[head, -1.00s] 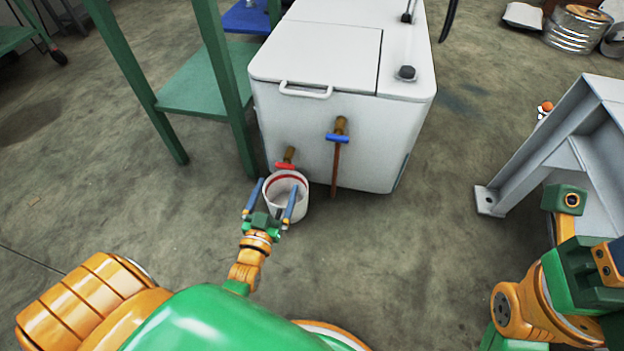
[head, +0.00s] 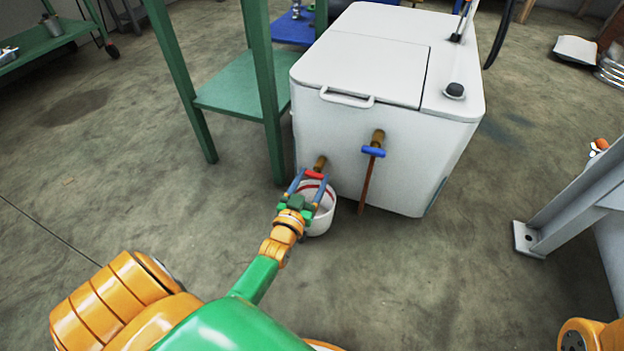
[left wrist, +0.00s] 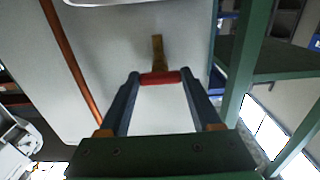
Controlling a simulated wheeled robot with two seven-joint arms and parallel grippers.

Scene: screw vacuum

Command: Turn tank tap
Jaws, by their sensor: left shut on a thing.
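The white tank (head: 400,130) has two taps low on its front face. The tap with the red handle (head: 314,174) is at the left, above a white bucket (head: 322,222) on the floor. The tap with the blue handle (head: 373,151) is to its right, with a copper-coloured pipe (head: 365,185) running down from it. My left gripper (head: 309,182) is shut on the red handle. In the left wrist view, its blue fingers sit at both ends of the red handle (left wrist: 160,77), and the brass stem (left wrist: 157,52) runs back to the tank. My right gripper is out of view.
A green table frame (head: 262,80) with a low shelf (head: 235,97) stands just left of the tank. A grey steel stand (head: 575,200) is at the right. The concrete floor between them is mostly clear.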

